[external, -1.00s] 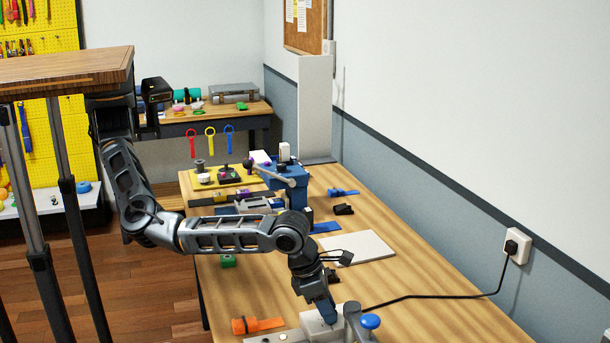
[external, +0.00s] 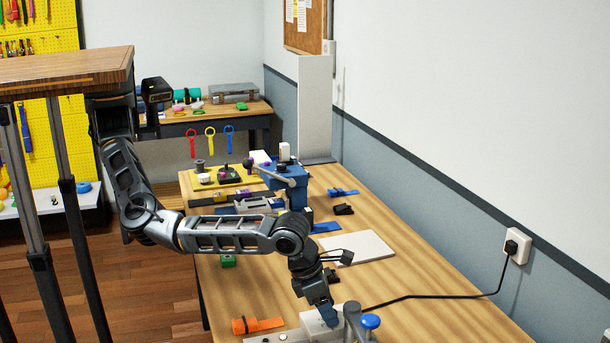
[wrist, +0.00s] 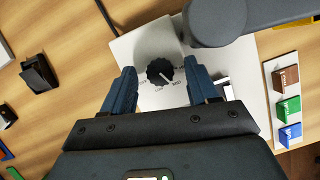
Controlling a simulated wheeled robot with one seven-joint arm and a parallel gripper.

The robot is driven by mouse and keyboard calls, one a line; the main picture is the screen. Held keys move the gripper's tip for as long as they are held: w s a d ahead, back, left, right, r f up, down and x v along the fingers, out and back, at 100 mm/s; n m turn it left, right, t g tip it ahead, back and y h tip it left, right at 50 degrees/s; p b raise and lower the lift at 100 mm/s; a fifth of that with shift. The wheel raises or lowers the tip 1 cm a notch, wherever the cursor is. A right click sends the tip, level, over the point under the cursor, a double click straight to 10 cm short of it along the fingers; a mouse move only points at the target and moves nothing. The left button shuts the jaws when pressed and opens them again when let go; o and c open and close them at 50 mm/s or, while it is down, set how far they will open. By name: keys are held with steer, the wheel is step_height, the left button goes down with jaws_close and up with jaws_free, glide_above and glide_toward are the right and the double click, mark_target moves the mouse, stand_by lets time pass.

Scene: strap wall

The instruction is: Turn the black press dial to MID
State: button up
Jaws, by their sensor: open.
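The black press dial (wrist: 159,71) sits on a light grey panel (wrist: 132,46) in the wrist view. Its white pointer line points down and to the right, toward the side of the lettering that seems to read MED or MID; the small labels are hard to read. My gripper (wrist: 160,78) is open, with one blue finger on each side of the dial and a gap to it on both sides. In the external view my gripper (external: 326,314) is low over the press at the table's front; the dial is hidden there.
A grey press arm (wrist: 215,20) reaches over the panel's upper right. The press's blue knob (external: 371,321) stands right of my gripper. Brown, green and blue labelled blocks (wrist: 288,105) lie at the right. An orange strap (external: 258,325) lies left, and a black cable crosses the table.

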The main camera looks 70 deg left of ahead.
steer(key=v, duration=0.7)
steer(key=shift+r, duration=0.35)
steer(key=shift+s, duration=0.2)
